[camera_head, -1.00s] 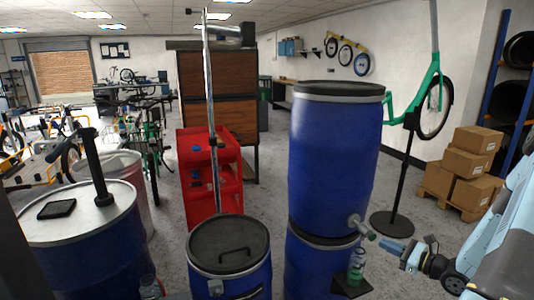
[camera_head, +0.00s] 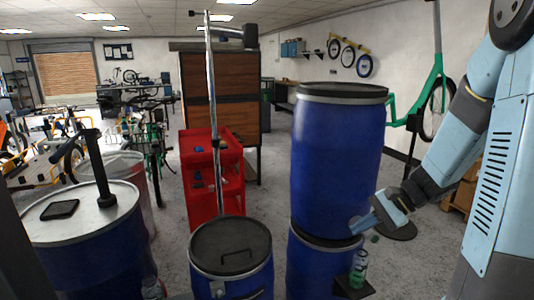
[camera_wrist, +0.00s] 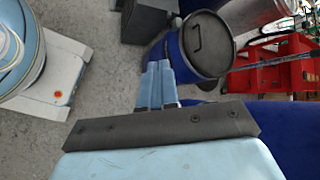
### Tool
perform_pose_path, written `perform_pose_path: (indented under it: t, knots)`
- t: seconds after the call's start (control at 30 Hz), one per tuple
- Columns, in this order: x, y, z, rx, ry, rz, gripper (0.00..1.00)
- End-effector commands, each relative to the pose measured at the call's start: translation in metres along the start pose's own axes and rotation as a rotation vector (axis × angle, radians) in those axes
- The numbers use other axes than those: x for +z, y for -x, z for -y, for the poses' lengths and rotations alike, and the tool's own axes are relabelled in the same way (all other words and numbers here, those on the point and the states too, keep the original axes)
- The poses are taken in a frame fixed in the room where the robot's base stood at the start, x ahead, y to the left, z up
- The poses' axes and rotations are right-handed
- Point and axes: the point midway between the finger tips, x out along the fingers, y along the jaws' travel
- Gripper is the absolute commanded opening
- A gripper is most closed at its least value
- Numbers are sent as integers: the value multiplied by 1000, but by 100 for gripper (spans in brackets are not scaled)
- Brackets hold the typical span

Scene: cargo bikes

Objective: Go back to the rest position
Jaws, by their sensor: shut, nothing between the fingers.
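My gripper (camera_head: 358,228) has light blue fingers and is shut and empty. In the head view it is in front of the lower right edge of the upper blue barrel (camera_head: 335,160), pointing left and down; I cannot tell whether it touches. My arm reaches in from the right. In the wrist view the closed fingers (camera_wrist: 157,68) point toward a smaller blue drum (camera_wrist: 180,55) with a dark lid, with nothing between them. The barrel's tap is hidden behind my gripper. A clear bottle with green in it (camera_head: 358,268) stands on a dark bracket below.
The small blue drum (camera_head: 232,280) also stands front centre in the head view. A red cart (camera_head: 190,205) with a tall metal pole (camera_head: 212,90) is behind it. A blue drum (camera_head: 90,250) stands at left. A green bike frame on a stand (camera_head: 425,88) and cardboard boxes (camera_head: 462,195) are partly behind my arm.

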Motion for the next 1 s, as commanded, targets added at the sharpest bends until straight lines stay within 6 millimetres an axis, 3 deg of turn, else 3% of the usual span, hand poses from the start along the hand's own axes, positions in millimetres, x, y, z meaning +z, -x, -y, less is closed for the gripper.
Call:
perform_pose_path:
  t: [0.1, 0.4, 1.0]
  knots:
    - [26, 5, 1, 91, 107, -51, 0]
    - [78, 23, -5, 290, 362, -194, 0]
    - [162, 84, -20, 556, 861, -557, 0]
